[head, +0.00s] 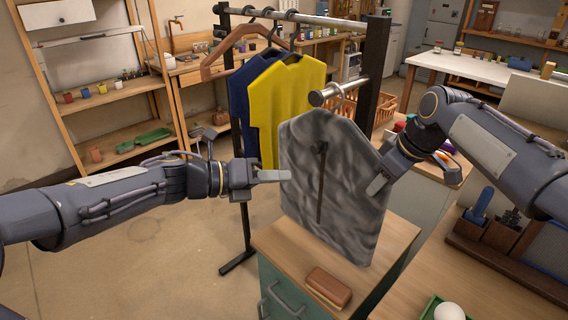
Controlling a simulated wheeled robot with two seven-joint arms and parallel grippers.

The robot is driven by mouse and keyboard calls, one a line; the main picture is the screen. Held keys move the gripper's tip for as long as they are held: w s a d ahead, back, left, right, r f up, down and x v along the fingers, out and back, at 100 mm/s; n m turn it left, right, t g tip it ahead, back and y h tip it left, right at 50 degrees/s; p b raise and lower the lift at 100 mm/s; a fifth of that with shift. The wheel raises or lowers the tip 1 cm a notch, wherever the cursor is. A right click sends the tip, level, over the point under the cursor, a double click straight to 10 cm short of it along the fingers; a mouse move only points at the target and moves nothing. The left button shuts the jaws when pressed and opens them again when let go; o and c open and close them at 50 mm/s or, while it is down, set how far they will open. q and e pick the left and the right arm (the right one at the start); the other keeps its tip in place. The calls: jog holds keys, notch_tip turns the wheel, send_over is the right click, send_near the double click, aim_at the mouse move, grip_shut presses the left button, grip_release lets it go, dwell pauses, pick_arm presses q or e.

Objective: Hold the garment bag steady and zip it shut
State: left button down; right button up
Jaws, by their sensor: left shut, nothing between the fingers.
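The grey garment bag (345,215) hangs upright from the end of the rack's rail, above a small cabinet. A dark zip line (321,190) runs down its front, with a dark piece (319,147) at the top that looks like the pull. My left gripper (287,175) is shut and empty, its tip at the bag's left edge, left of the zip. I cannot tell whether it touches the bag. My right gripper (377,186) is at the bag's right edge, one finger seen in front of the cloth. Its other finger is hidden, so its grip is unclear.
The clothes rack (374,70) carries a yellow shirt (282,100), a dark blue garment (238,100) and a wooden hanger (240,48). A brown block (328,286) lies on the wooden cabinet top (285,240) below the bag. Open floor lies at the left.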

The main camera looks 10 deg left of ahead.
jog(key=o, duration=0.5)
jog(key=shift+r, duration=0.15)
